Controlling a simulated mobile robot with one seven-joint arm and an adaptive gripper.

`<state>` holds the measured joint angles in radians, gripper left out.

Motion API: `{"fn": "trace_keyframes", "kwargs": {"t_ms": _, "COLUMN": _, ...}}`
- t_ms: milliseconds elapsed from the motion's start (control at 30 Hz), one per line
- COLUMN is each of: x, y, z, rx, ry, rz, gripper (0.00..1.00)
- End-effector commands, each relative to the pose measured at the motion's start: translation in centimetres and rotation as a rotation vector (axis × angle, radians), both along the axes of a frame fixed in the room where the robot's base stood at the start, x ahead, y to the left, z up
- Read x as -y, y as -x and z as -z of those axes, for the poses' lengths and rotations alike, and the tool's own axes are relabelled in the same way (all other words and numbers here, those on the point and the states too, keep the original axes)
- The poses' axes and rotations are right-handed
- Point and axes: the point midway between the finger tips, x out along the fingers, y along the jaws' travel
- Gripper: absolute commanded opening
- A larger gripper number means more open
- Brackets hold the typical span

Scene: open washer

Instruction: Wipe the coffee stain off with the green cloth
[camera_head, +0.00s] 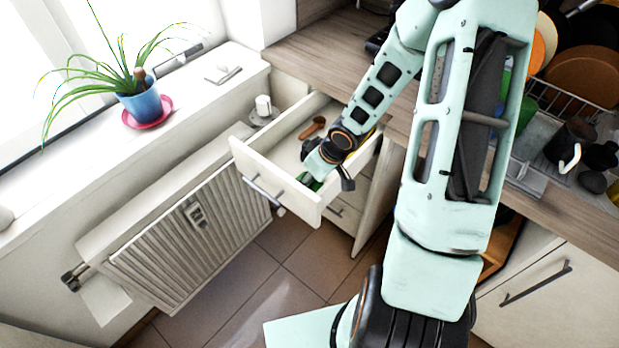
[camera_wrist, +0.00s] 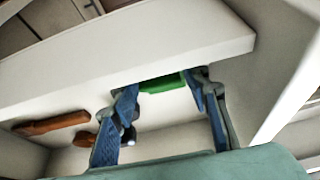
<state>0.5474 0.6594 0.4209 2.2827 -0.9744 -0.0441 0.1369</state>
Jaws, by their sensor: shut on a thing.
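My gripper (camera_head: 318,176) reaches down into the open drawer (camera_head: 264,188). In the wrist view its two blue fingers (camera_wrist: 167,92) stand on either side of the green cloth (camera_wrist: 162,83) and are shut on it. In the head view a bit of green cloth (camera_head: 309,182) shows at the fingers, near the drawer's front panel; my gripper hides part of it. I cannot make out a coffee stain in either view.
Brown wooden utensils (camera_head: 313,127) lie in the drawer. A blue plant pot (camera_head: 141,104) stands on the sill. A dish rack (camera_head: 570,100) with dishes is on the counter at right.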

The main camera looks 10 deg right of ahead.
Motion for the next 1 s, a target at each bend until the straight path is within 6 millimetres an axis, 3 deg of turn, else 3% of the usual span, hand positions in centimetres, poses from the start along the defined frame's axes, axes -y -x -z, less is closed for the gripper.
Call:
{"fn": "trace_keyframes", "kwargs": {"t_ms": 167, "x": 0.0, "y": 0.0, "z": -0.8, "rx": 0.0, "ry": 0.0, "rz": 0.0, "gripper": 0.14}}
{"fn": "trace_keyframes", "kwargs": {"t_ms": 833, "x": 0.0, "y": 0.0, "z": -7.5, "rx": 0.0, "ry": 0.0, "rz": 0.0, "gripper": 0.14}}
{"fn": "trace_keyframes", "kwargs": {"t_ms": 1000, "x": 0.0, "y": 0.0, "z": -8.2, "rx": 0.0, "ry": 0.0, "rz": 0.0, "gripper": 0.14}}
